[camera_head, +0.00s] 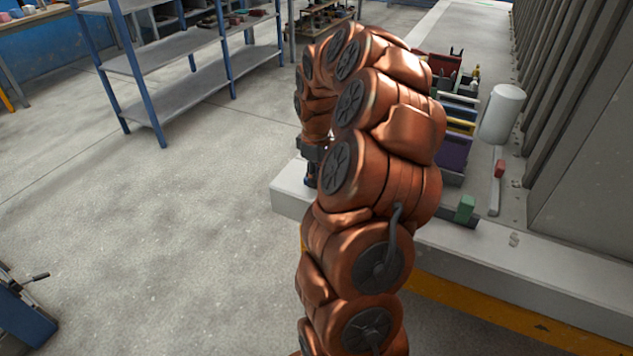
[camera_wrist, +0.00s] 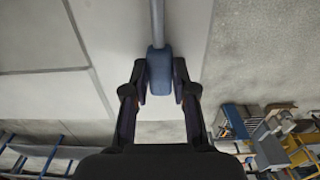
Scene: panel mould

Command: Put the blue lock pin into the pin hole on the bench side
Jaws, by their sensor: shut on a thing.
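In the wrist view, my gripper (camera_wrist: 160,85) is shut on the blue lock pin (camera_wrist: 160,66), with one finger on each side of its blue grip. The pin's grey shaft (camera_wrist: 157,20) runs straight away from the gripper to the top edge of the picture, so its tip is out of view. In the head view, only a dark part of my gripper shows beside the end of the pale bench (camera_head: 540,282), and my arm hides the rest. I cannot make out the pin hole in either view, nor whether the pin touches the bench.
A tall ribbed panel (camera_head: 590,110) rises at the right. Blue-framed shelves (camera_head: 185,88) stand behind open floor on the left.

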